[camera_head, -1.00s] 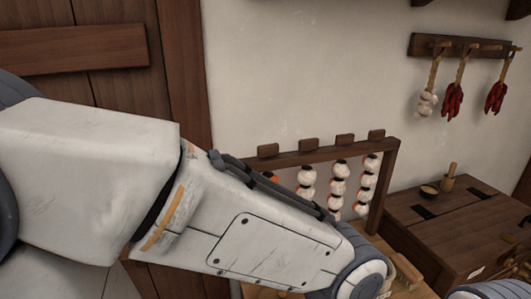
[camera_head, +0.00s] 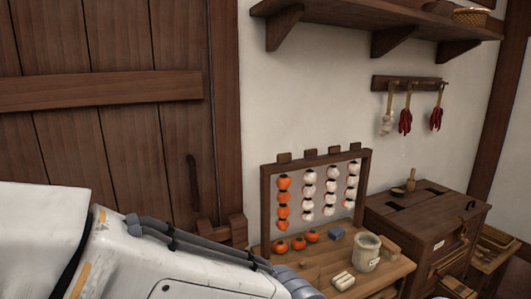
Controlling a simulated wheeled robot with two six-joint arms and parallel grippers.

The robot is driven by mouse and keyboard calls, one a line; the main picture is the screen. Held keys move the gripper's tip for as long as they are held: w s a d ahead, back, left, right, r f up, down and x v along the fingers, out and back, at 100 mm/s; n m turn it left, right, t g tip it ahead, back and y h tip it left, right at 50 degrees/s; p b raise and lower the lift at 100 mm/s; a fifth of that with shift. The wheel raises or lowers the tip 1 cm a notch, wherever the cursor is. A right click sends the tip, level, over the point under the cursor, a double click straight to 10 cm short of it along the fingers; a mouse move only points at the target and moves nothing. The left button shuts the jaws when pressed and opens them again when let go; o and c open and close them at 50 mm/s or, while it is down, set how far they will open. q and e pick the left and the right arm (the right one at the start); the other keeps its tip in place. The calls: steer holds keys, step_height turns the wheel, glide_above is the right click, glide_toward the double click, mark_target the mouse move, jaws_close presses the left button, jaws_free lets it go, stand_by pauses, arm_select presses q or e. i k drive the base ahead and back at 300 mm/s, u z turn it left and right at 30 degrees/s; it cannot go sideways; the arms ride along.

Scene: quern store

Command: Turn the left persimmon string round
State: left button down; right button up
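A wooden frame (camera_head: 318,155) stands on a small table and holds several hanging persimmon strings. The left persimmon string (camera_head: 282,202) shows orange fruits with dark caps. The other strings, such as the one beside it (camera_head: 308,192) and the rightmost one (camera_head: 351,180), show mostly white fruits with a little orange at their edges. My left arm comes in from the lower left, in front of the table's left part. Its gripper is out of the picture, and so is my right gripper.
A dark wooden chest (camera_head: 425,213) stands to the right. A plank door (camera_head: 100,130) is at left; a shelf (camera_head: 380,22) hangs above.

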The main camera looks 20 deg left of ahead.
mark_target(283, 181)
steer(key=u, duration=0.7)
steer(key=i, duration=1.3)
steer(key=z, duration=0.45)
